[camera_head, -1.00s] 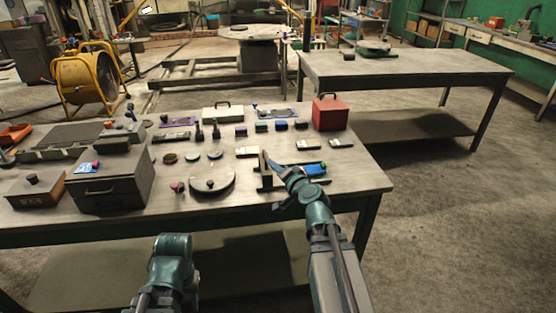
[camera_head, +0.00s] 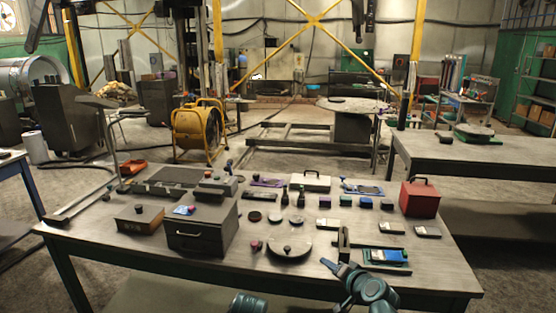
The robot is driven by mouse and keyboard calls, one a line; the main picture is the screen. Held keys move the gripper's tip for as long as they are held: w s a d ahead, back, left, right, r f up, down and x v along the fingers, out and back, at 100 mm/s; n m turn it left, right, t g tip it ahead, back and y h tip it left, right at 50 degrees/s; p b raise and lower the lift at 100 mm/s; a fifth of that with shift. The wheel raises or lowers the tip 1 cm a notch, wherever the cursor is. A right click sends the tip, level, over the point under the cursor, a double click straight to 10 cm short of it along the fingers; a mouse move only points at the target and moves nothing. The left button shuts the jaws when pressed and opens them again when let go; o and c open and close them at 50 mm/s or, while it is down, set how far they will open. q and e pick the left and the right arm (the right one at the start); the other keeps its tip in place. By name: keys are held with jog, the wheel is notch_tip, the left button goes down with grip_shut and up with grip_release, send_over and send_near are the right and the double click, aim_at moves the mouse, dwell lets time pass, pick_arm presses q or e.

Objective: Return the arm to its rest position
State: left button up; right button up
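My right arm (camera_head: 368,290) comes in from the bottom edge, at the front right of the workbench (camera_head: 285,275). My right gripper (camera_head: 337,267) is at its end, over the front part of the bench top. It is small and dark, and I cannot tell whether its fingers are apart; I see nothing held in it. It is just in front of a dark upright bracket (camera_head: 343,243) and left of a blue item (camera_head: 392,254). I cannot tell whether it touches the bracket. Only a teal joint of my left arm (camera_head: 248,303) shows at the bottom edge; its gripper is out of view.
A grey toolbox (camera_head: 200,243), a round-edged plate (camera_head: 290,249), a red box (camera_head: 420,199) and several small items crowd the bench. A yellow fan (camera_head: 197,132) stands behind it. Another table (camera_head: 465,155) is at the right, with open floor between.

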jog(key=s+a+f+n+g+p, duration=0.25)
jog(key=s+a+n+g, duration=0.2)
jog(key=a, duration=0.25)
jog(key=s+a+f+n+g+p, duration=0.1)
jog(key=s+a+f+n+g, duration=0.25)
jog(key=s+a, duration=0.25)
jog(key=s+f+n+g+h+p, duration=0.1)
jog(key=s+g+h, duration=0.4)
jog(key=s, duration=0.5)
jog(key=shift+s+d+n+p, duration=0.3)
jog(key=shift+s+n, duration=0.1)
jog(key=shift+n, duration=0.3)
jog(key=shift+f, duration=0.1)
